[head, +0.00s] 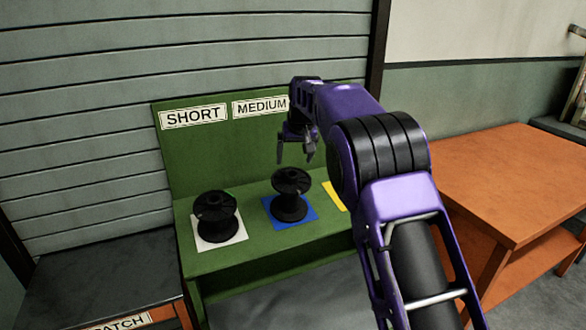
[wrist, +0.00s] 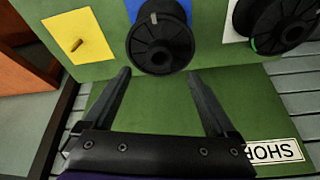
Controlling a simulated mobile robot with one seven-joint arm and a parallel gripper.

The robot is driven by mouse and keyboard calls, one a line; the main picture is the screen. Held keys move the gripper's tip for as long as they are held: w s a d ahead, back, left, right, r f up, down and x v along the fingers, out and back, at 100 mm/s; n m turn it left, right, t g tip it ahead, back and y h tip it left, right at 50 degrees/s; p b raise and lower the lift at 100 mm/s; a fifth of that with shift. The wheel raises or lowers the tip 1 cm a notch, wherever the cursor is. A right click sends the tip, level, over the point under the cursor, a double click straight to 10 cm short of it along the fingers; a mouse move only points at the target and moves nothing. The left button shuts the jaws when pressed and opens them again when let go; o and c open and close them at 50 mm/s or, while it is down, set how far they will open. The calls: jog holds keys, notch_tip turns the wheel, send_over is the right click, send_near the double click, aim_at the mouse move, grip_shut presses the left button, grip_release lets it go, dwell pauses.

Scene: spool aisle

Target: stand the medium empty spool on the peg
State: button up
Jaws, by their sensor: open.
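The medium spool (head: 290,195) is black and stands upright on a blue pad (head: 307,222) under the MEDIUM label. In the wrist view the same spool (wrist: 160,42) shows its flange just beyond my fingertips, roughly centred between them. My gripper (head: 296,150) is open and empty, above the medium spool and apart from it. In the wrist view both fingers of my gripper (wrist: 158,74) are spread. A small peg (wrist: 77,44) stands bare on a yellow pad (wrist: 92,30). In the head view my arm hides most of the yellow pad (head: 334,196).
The short spool (head: 215,214) stands on a white pad (head: 232,238), left of the medium one. The green bench (head: 260,240) has an upright back panel (head: 215,150). An orange table (head: 510,180) stands right. A label partly reading PATCH (head: 120,322) shows at bottom left.

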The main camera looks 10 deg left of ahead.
jog(key=v, duration=1)
jog(key=shift+r, duration=0.15)
